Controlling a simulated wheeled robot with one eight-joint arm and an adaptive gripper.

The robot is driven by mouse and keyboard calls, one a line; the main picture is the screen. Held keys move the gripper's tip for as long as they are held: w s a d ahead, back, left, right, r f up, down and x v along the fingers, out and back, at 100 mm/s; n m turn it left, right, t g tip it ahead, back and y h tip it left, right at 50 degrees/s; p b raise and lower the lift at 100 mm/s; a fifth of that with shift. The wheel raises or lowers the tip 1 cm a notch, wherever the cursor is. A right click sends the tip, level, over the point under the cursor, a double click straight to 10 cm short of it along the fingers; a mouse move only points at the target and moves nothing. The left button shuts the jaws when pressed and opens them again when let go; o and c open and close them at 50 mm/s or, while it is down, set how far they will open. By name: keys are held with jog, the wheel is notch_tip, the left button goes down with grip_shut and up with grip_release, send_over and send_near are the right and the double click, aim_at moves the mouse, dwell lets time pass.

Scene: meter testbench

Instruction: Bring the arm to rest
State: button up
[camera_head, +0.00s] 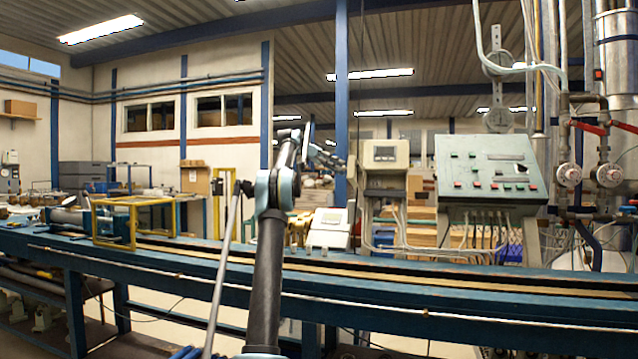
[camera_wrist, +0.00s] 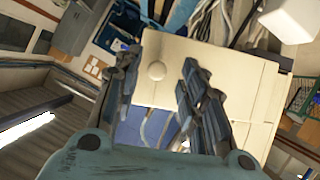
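My arm (camera_head: 267,270) rises from the bottom of the head view, bends at a pale blue joint and stands over the bench. My gripper (camera_head: 328,158) is at its upper end, just left of a grey box with a small display (camera_head: 385,154). In the wrist view my gripper (camera_wrist: 160,72) has its two dark fingers spread apart with nothing held between them.
A long blue bench (camera_head: 400,283) runs across the front. A green control panel (camera_head: 490,170) stands at the right, beside pipes with red-handled valves (camera_head: 568,175). A yellow frame (camera_head: 133,222) stands on the bench at left. A blue post (camera_head: 342,80) rises behind my gripper.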

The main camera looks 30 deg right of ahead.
jog(key=a+f+n+t, duration=0.4)
jog(key=a+n, duration=0.2)
jog(key=a, duration=0.4)
jog(key=a+f+n+t, duration=0.4)
jog(key=a+f+n, duration=0.1)
jog(key=a, duration=0.4)
jog(key=s+a+f+n+t+y, duration=0.25)
jog(key=s+a+f+n, duration=0.25)
jog(key=a+f, duration=0.45)
jog(key=s+a+f+n+t+y, duration=0.1)
jog(key=s+a+f+n+t, duration=0.5)
jog(key=a, duration=0.6)
jog(key=s+a+f+n+t+y, duration=0.1)
jog(key=s+a+f+n+y, duration=0.1)
jog(key=s+a+f, duration=0.5)
jog(key=s+a+f+n+t+y, duration=0.1)
jog(key=s+a+f+y, duration=0.1)
jog(key=a+f, duration=0.55)
jog(key=s+d+f+g, duration=0.2)
jog(key=s+f+g, duration=0.3)
jog(key=s+f, duration=0.7)
jog(key=s, duration=0.3)
jog(key=shift+n, duration=0.3)
jog(key=shift+f, duration=0.1)
jog(key=shift+c, duration=0.6)
